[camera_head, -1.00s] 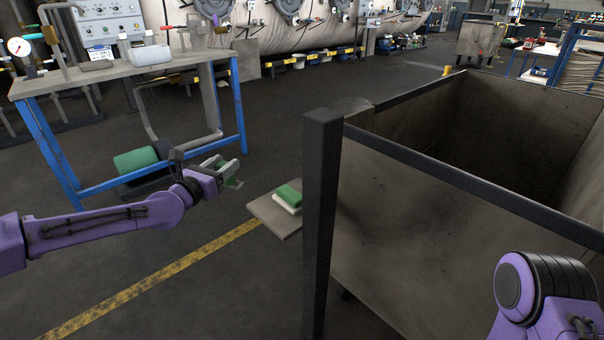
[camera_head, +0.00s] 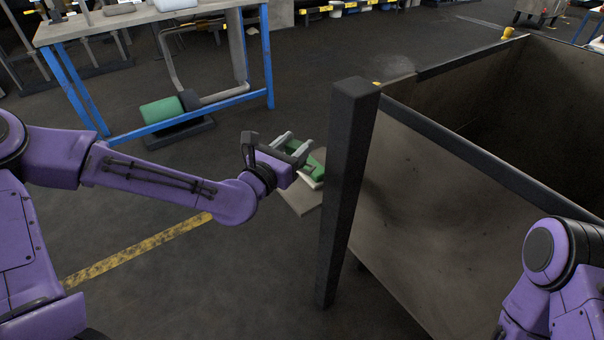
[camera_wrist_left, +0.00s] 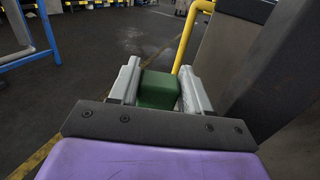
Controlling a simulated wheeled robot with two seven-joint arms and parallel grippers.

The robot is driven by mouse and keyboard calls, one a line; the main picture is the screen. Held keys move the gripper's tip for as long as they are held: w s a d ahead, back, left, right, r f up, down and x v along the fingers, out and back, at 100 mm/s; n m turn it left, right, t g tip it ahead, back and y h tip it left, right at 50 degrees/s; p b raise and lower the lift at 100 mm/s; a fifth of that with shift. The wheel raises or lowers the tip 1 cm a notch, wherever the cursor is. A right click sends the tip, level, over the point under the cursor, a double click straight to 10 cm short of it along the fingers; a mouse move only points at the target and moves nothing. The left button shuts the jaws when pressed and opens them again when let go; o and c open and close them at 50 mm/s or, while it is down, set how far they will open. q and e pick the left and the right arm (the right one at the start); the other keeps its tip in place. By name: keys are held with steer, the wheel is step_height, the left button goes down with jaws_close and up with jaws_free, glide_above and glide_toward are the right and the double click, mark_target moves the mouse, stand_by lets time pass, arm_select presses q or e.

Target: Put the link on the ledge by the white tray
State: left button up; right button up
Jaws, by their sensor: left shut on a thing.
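My left gripper (camera_head: 292,150) is shut on a green block, the link (camera_wrist_left: 158,89), which sits between the two grey fingers in the left wrist view. In the head view the gripper is over or just beside the ledge (camera_head: 303,200), a small grey plate at the side of the big bin. The white tray (camera_head: 315,184) is on that ledge, partly hidden by the gripper. A green piece (camera_head: 319,163) shows over the tray. I cannot tell the gap between link and ledge. My right gripper is out of view.
A dark post (camera_head: 347,190) stands close right of the ledge, at the corner of the large grey bin (camera_head: 430,220). A blue-legged table (camera_head: 150,28) stands at the back left. A yellow tube (camera_wrist_left: 187,40) rises beyond my fingers in the wrist view. The floor left of the ledge is clear.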

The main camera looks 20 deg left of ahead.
arm_select(q)
steer(key=shift+s+d+f+b, duration=0.35)
steer(key=shift+s+d+f, duration=0.3)
steer(key=shift+d, duration=0.2)
step_height(320, 180, down, 5)
steer(key=shift+f+b, duration=0.15)
steer(key=shift+b, duration=0.8)
steer(key=shift+d+f, duration=0.1)
steer(key=shift+f, duration=0.2)
steer(key=shift+r, duration=0.15)
steer(key=shift+f, duration=0.2)
steer(key=o, duration=1.1)
steer(key=shift+r, duration=0.15)
